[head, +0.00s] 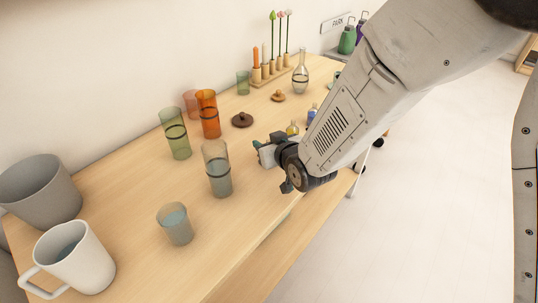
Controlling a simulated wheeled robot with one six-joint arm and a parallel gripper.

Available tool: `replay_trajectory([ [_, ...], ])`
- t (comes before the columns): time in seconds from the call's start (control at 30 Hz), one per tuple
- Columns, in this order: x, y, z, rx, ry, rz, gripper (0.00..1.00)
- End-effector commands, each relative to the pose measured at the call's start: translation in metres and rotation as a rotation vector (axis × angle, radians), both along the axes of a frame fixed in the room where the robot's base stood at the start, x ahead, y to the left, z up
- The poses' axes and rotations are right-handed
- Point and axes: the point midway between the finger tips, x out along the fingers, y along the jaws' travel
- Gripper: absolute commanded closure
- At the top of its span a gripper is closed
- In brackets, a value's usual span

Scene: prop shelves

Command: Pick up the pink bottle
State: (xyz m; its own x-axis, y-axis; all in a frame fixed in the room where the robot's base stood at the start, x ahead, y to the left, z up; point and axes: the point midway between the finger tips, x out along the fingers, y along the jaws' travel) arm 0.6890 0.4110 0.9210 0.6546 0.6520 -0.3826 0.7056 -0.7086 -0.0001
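I see no bottle that is clearly pink; one may be hidden behind my arm. My gripper (267,153) is over the front part of the wooden table, right of a clear tumbler with a dark band. Its fingers are small and partly turned away, so I cannot tell whether they are open or shut. A small yellow bottle (293,129) and a small blue bottle (311,114) stand just beyond my gripper, partly covered by my arm. A clear long-necked bottle (300,78) stands farther back.
Clear (216,170), green (176,138) and orange (209,118) tumblers stand left of my gripper. A small cup (175,226), white mug (77,257) and grey pot (40,188) are nearer. A peg rack (276,73) and green bottle (347,42) are far back.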

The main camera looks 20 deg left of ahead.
Motion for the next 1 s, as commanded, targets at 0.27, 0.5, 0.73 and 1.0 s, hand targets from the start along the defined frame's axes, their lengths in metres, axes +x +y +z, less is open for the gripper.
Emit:
replay_trajectory([
  [0.27,0.0053,0.0053,-0.0032,-0.001,0.001,0.0,0.61],
  [0.5,0.005,0.0049,-0.0034,-0.001,0.001,0.0,1.0],
  [0.73,0.0042,0.004,-0.0053,-0.004,0.004,0.0,1.0],
  [1.0,0.0036,0.0031,-0.0037,-0.008,0.008,-0.001,1.0],
])
